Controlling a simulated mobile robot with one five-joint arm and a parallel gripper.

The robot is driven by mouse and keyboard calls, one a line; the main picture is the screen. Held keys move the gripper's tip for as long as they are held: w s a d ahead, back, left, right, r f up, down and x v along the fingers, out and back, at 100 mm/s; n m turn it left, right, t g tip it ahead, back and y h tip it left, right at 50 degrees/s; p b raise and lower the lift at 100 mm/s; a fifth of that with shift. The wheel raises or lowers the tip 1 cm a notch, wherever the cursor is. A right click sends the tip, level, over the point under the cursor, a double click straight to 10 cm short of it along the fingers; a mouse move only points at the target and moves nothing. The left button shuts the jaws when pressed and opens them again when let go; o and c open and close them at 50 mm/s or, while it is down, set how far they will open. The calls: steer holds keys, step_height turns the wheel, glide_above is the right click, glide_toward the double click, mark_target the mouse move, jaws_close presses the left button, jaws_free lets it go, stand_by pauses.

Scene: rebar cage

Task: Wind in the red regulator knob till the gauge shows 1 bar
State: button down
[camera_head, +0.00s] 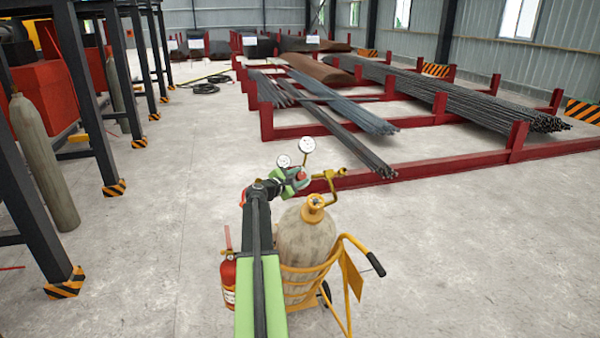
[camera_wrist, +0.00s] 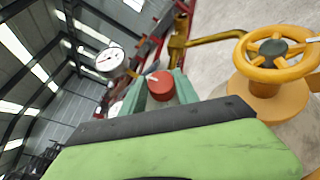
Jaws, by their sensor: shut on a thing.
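The red regulator knob (camera_wrist: 159,84) sits between the two teal fingers of my gripper (camera_wrist: 162,92) in the wrist view. A round white gauge (camera_wrist: 109,60) stands just left of the knob in the wrist view and appears tilted. It is the upper gauge (camera_head: 307,145) in the head view; a smaller gauge (camera_head: 283,161) is lower left of it. The readings are too small to make out.
The gas cylinder (camera_head: 305,245) stands in a yellow trolley (camera_head: 348,262), with its yellow valve wheel (camera_wrist: 276,53) right of my gripper. A fire extinguisher (camera_head: 228,280) is beside it. Red racks (camera_head: 410,178) with steel bars lie behind. Floor at right is clear.

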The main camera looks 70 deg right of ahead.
steer(key=m+y+p, duration=0.1)
steer(key=m+p, duration=0.1)
steer(key=r+m+g+y+p, duration=0.1)
steer(key=y+p, duration=0.1)
steer(key=p, duration=0.1)
steer(key=shift+d+m, duration=0.15)
steer(key=shift+m, duration=0.25)
steer(key=shift+f+m+g+y+p, duration=0.2)
steer(key=shift+m+g+y+p, duration=0.2)
steer(key=shift+m+y+p, duration=0.5)
steer(key=shift+f, duration=0.1)
steer(key=c, duration=0.9)
jaws_free()
steer(key=p+v, duration=0.6)
steer(key=v, duration=0.6)
steer(key=shift+d, duration=0.1)
